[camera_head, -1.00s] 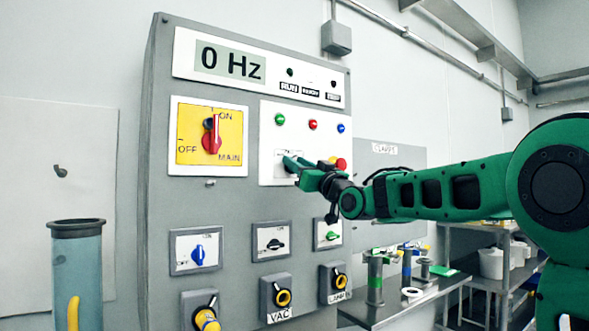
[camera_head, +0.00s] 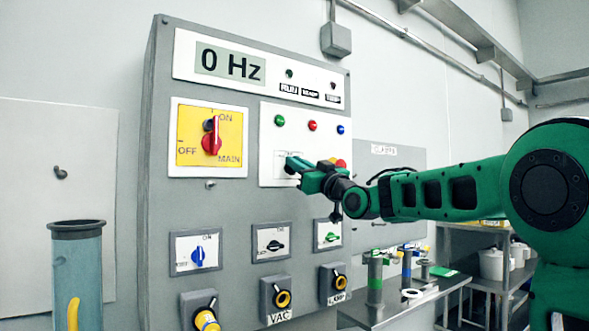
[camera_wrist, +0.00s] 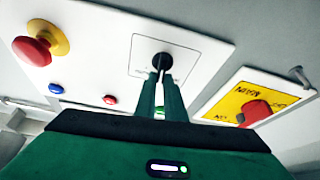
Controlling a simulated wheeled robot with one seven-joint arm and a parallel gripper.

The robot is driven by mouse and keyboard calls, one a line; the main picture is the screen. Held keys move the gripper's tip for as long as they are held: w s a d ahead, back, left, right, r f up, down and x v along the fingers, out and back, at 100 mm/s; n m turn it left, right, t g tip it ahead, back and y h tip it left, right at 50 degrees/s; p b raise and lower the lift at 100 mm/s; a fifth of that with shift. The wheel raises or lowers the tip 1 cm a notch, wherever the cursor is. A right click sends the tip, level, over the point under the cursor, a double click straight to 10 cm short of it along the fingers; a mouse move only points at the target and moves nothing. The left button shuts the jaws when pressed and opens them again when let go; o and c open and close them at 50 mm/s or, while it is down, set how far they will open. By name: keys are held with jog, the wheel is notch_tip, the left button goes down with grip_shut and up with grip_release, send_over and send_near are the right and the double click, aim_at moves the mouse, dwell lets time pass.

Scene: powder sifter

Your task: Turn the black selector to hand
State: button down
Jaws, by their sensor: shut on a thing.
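The black selector (camera_wrist: 162,61) sits on a small white plate (camera_wrist: 143,55) in the wrist view. My gripper (camera_wrist: 160,78) is shut on its knob, with both green fingertips against it. In the head view my gripper (camera_head: 290,165) reaches in from the right and covers the selector, so its pointing direction is hard to read there. The plate's lettering is too small or too covered to read.
A red main switch (camera_head: 211,143) on yellow is left of my gripper. A red mushroom button (camera_wrist: 33,50) on a yellow collar is close by on the other side. Coloured lamps sit above, and smaller selectors below. A clear tube (camera_head: 77,280) stands at lower left.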

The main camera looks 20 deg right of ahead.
jog(key=shift+w+a+f+n+g+y, duration=0.15)
jog(key=shift+n+g+y, duration=0.5)
jog(key=shift+n, duration=1.1)
jog(key=shift+s+f+n+g+y, duration=0.15)
jog(key=shift+n+g+y, duration=0.45)
jog(key=shift+n, duration=1.1)
jog(key=shift+w+a+f+n+g+y, duration=0.2)
jog(key=shift+n+g+y, duration=0.4)
jog(key=shift+n, duration=1.15)
jog(key=shift+d+f, duration=0.1)
jog(key=shift+d, duration=0.05)
jog(key=c, duration=1.9)
grip_release()
jog(key=shift+s, duration=0.1)
jog(key=shift+o, duration=0.3)
jog(key=shift+r, duration=0.35)
jog(key=shift+s+d, duration=0.1)
jog(key=shift+d, duration=0.05)
